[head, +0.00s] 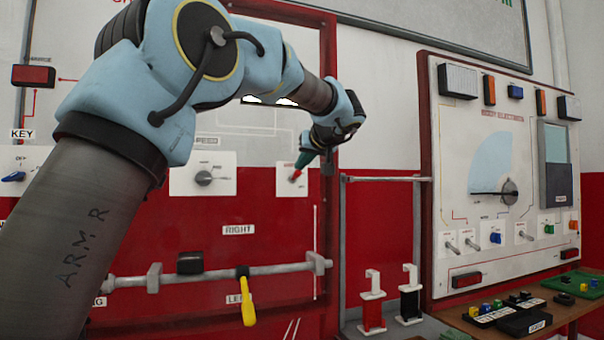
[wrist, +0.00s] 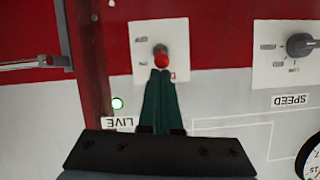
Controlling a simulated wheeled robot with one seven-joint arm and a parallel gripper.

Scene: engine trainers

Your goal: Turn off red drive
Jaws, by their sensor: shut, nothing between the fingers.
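A white switch plate (wrist: 143,50) with a small red-tipped toggle (wrist: 162,60) shows in the wrist view, which is upside down. The plate's small labels are too blurred to read surely. In the head view the plate (head: 284,187) sits on the red and white panel, partly hidden by my gripper (head: 297,170). In the wrist view my gripper (wrist: 161,73) has its green fingers shut together, with nothing held. Their tips are right at the red tip of the toggle; whether they touch cannot be told.
A SPEED knob (wrist: 299,45) is beside the switch in the wrist view. A small lit lamp (wrist: 117,103) is near the LIVE label. A metal rail (head: 350,180) stands right of the panel, before another instrument board (head: 445,190). A yellow-handled lever (head: 246,300) hangs below.

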